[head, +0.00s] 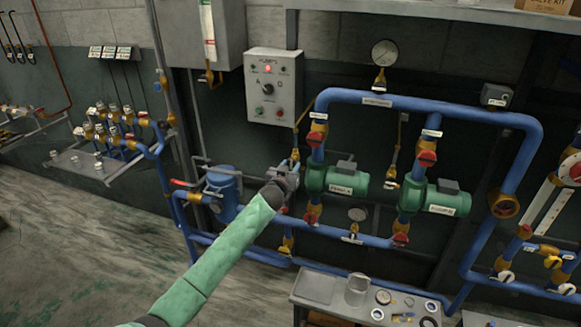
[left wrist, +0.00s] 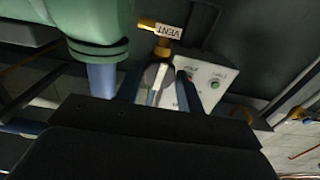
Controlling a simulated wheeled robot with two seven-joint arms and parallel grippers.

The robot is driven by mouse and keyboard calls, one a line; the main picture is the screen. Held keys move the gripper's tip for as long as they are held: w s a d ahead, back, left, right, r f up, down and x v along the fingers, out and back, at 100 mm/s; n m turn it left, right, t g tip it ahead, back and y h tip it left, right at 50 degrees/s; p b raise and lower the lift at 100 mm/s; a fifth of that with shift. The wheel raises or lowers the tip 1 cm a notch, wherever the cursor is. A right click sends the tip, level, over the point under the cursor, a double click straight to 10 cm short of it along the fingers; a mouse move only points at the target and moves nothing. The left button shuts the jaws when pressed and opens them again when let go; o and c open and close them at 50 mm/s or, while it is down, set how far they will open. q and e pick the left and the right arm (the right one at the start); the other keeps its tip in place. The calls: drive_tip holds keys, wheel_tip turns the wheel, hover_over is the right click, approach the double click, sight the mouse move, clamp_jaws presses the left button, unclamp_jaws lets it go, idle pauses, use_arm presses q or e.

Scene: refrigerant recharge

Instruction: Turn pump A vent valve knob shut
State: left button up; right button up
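Pump A (head: 337,179) is the left of two green pumps on the blue pipework in the head view. My left gripper (head: 287,172) is at the brass vent line just left of it, small and partly hidden by its own wrist. In the left wrist view, the white VENT label (left wrist: 168,30) hangs by a brass fitting (left wrist: 150,24). A grey and white knob or handle (left wrist: 153,82) lies between the two dark fingers of my left gripper (left wrist: 158,88). The fingers look spread, with gaps beside it; contact is unclear. My right gripper is not in view.
A grey control box (head: 273,85) with a red light is on the wall above. A second green pump (head: 440,201) stands to the right. Blue pipes (head: 400,102) surround the pumps. A grey bench (head: 318,287) with gauges is in front. The floor at left is clear.

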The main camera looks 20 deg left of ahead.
use_arm(q)
drive_tip(key=shift+r, duration=0.1)
drive_tip(key=shift+m, duration=1.2)
drive_tip(key=shift+m+p, duration=0.35)
drive_tip(key=shift+m, duration=0.95)
drive_tip(key=m, duration=0.3)
drive_tip(key=shift+m+p, duration=0.3)
drive_tip(key=shift+p, duration=0.1)
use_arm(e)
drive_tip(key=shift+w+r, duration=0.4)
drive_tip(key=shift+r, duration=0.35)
